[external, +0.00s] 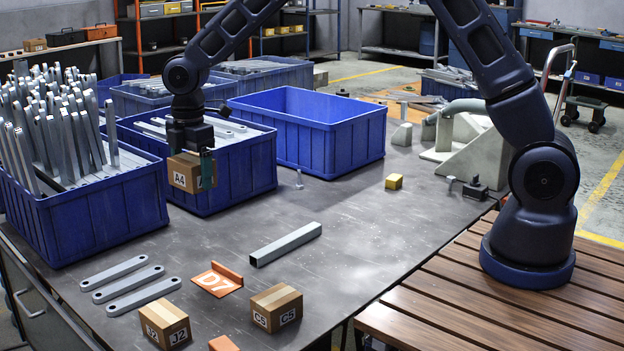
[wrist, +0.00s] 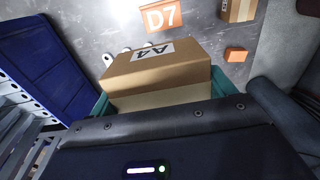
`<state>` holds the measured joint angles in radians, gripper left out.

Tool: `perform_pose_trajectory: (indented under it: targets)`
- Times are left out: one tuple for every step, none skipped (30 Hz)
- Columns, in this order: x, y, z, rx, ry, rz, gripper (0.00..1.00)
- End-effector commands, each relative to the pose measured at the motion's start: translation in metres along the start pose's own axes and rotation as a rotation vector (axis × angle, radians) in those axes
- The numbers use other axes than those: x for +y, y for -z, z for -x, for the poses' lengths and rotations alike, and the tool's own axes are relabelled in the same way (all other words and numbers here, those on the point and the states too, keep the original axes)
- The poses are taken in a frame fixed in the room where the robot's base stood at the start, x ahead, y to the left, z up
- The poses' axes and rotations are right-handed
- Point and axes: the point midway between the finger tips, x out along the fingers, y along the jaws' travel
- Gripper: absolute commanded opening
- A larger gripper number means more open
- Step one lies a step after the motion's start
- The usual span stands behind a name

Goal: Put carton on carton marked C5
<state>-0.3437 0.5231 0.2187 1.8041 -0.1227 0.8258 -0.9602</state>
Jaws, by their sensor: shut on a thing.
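My gripper (external: 192,168) is shut on a small brown carton marked A4 (external: 181,178). It holds the carton in the air in front of a blue crate, above the table. The held carton also fills the middle of the wrist view (wrist: 158,72), between the green fingers. The carton marked C5 (external: 272,310) stands on the table near the front edge, with its top bare. A carton at the top of the wrist view (wrist: 238,10) is partly cut off and its mark does not show. My gripper is up and to the left of the C5 carton, well apart from it.
A carton marked J2 (external: 160,328) stands left of C5. An orange D7 sign (external: 217,281), a square metal tube (external: 286,245) and flat metal links (external: 130,285) lie nearby. Blue crates (external: 85,225) line the back left; one (external: 330,150) looks empty. The table's middle is mostly clear.

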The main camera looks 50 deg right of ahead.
Motion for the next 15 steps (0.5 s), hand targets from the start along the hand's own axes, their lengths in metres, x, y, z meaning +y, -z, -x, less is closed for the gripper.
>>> perform_pose_trajectory:
  targets:
    - [-0.021, 0.001, 0.004, -0.001, -0.001, 0.004, 0.53]
    - [-0.032, 0.002, 0.005, -0.001, -0.001, 0.004, 0.53]
    - [-0.047, 0.002, 0.006, -0.002, 0.0, 0.003, 0.53]
    - [-0.059, 0.001, 0.007, -0.002, -0.001, 0.003, 0.53]
    - [-0.07, 0.001, 0.008, -0.003, -0.001, 0.002, 0.53]
    - [-0.085, 0.0, 0.009, -0.004, -0.002, 0.002, 0.53]
    - [-0.097, -0.001, 0.01, -0.005, -0.001, 0.003, 0.53]
    - [-0.108, -0.002, 0.01, -0.005, -0.002, 0.003, 0.53]
    - [-0.122, -0.004, 0.01, -0.006, -0.002, 0.001, 0.53]
    - [-0.133, -0.006, 0.011, -0.008, -0.002, 0.001, 0.53]
    - [-0.143, -0.007, 0.011, -0.009, -0.003, 0.001, 0.53]
    - [-0.155, -0.009, 0.011, -0.009, -0.005, 0.0, 0.53]
    - [-0.164, -0.011, 0.011, -0.011, -0.004, 0.0, 0.53]
    - [-0.172, -0.013, 0.011, -0.012, -0.005, -0.001, 0.53]
    - [-0.182, -0.016, 0.011, -0.013, -0.005, -0.001, 0.53]
